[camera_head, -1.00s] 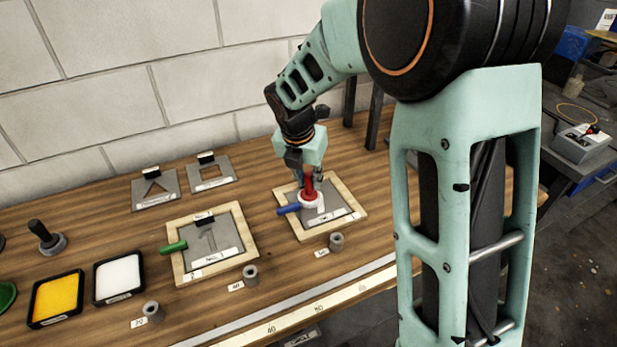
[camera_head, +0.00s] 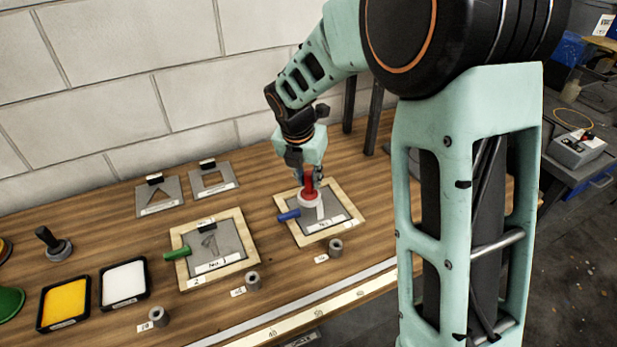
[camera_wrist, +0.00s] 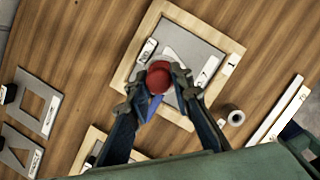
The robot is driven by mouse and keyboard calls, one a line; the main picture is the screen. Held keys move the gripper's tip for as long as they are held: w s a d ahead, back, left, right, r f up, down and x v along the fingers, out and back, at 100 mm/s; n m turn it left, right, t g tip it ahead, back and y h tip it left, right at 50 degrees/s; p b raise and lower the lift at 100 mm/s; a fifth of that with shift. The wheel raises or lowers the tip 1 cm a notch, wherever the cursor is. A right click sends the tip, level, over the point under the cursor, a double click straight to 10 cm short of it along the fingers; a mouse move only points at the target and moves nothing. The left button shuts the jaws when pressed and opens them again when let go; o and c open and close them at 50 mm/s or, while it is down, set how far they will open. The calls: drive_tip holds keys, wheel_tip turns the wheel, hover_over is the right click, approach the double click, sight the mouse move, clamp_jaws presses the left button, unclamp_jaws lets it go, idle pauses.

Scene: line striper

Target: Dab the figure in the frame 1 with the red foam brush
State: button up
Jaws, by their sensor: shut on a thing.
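My gripper (camera_head: 310,178) is shut on the red foam brush (camera_head: 309,187). The brush has a red handle and a pale round foam head, which is over the grey plate inside the right-hand wooden frame 1 (camera_head: 348,231). Part of a white figure (camera_head: 320,212) shows beside the foam; the foam hides the rest. I cannot tell whether the foam touches the plate. In the wrist view, the brush's red top (camera_wrist: 159,77) sits between the fingers, above the plate. A blue handle (camera_head: 288,215) sticks out over the frame's left side.
Wooden frame 2 (camera_head: 178,240), with a green handle (camera_head: 177,254), lies to the left. White (camera_head: 124,280) and yellow (camera_head: 64,302) trays are farther left. Two loose stencil plates lie behind. Grey cylinders (camera_head: 336,245) stand along the front, near a ruler strip.

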drive_tip(key=shift+r+p, duration=0.4)
drive_tip(key=shift+r, duration=0.3)
wheel_tip(320, 180, up, 5)
drive_tip(key=p, duration=0.5)
drive_tip(key=shift+r, duration=0.1)
